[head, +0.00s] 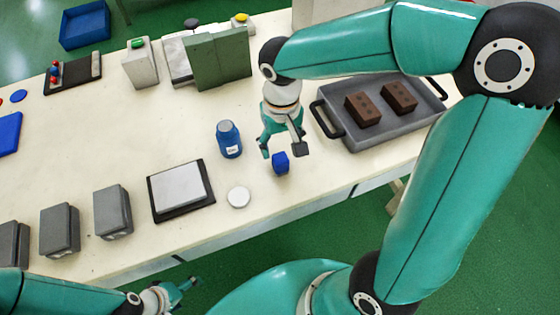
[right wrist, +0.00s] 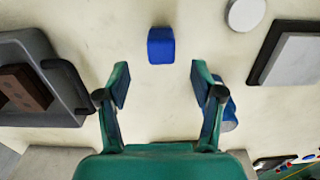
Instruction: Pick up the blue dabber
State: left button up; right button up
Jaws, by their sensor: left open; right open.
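The blue dabber (head: 280,163) is a small blue block on the cream table, left of the grey tray. In the right wrist view the dabber (right wrist: 161,45) lies ahead of the fingertips, about midway between them and apart from both. My right gripper (head: 282,150) is open and empty just behind the dabber; it also shows in the right wrist view (right wrist: 160,85). My left gripper (head: 182,292) is low at the bottom left, off the table's front edge, away from the dabber, and holds nothing that I can see.
A blue jar (head: 229,140) stands close left of my right gripper. A white round lid (head: 238,197) and a scale (head: 181,187) lie further left. The grey tray (head: 372,143) with two brown blocks is on the right. Bare table surrounds the dabber.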

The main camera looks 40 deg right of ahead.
aim_at(280, 164)
notch_tip(280, 164, down, 9)
jog(key=shift+w+a, duration=0.1)
jog(key=c, duration=1.2)
jog(key=shift+c, duration=0.3)
jog(key=shift+r, duration=0.15)
